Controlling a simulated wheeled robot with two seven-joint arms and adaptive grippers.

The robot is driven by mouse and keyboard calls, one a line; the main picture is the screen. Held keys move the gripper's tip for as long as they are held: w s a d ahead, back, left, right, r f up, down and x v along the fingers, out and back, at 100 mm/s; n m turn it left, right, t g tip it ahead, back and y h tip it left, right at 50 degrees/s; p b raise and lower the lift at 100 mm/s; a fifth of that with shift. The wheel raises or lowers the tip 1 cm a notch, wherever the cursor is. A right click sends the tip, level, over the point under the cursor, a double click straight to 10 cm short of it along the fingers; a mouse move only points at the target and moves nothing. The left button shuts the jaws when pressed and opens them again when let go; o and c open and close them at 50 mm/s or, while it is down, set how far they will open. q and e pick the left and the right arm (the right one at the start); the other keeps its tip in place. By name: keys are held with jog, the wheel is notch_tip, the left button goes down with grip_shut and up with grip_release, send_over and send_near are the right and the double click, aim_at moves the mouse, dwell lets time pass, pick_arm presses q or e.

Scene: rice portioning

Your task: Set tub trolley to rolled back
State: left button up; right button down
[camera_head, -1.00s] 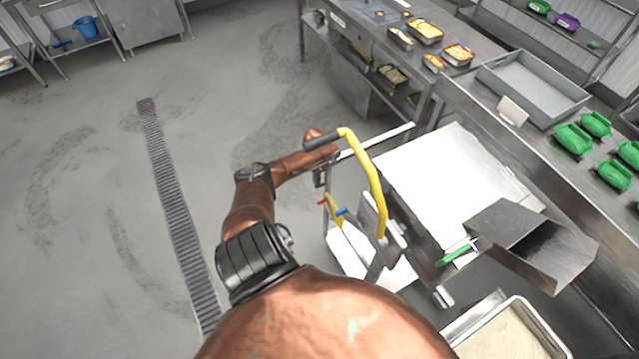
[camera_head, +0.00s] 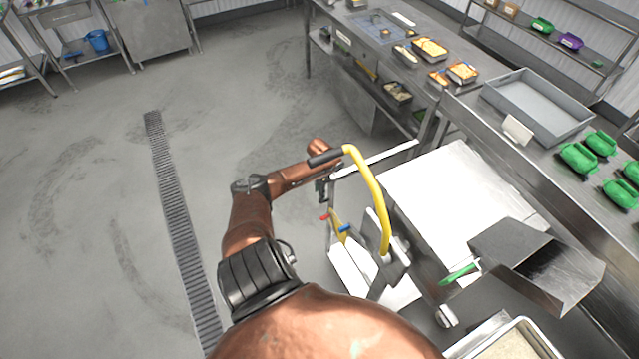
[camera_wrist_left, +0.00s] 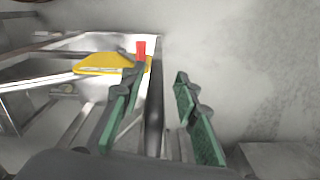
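What looks like the tub trolley has a pale frame with a light bar (camera_head: 385,158) and a post, beside a large white-topped square tub (camera_head: 450,195). A yellow curved handle (camera_head: 375,195) with a black grip rises in front of it. My left gripper (camera_head: 322,190) is at the frame's left end, partly hidden by my arm and the handle. In the left wrist view my left gripper (camera_wrist_left: 158,100) has its green-padded fingers apart, with a dark bar (camera_wrist_left: 154,115) visible between them; I cannot tell whether they touch it. My right gripper is not in view.
A metal chute (camera_head: 540,262) and a pale-filled tray (camera_head: 512,345) stand at the lower right. The floor at left is open, with a drain grate (camera_head: 175,220).

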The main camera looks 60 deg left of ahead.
pick_arm(q)
notch_tip(320, 180, up, 9)
dwell(0.3)
dwell(0.5)
jog(key=shift+s+a, duration=0.1)
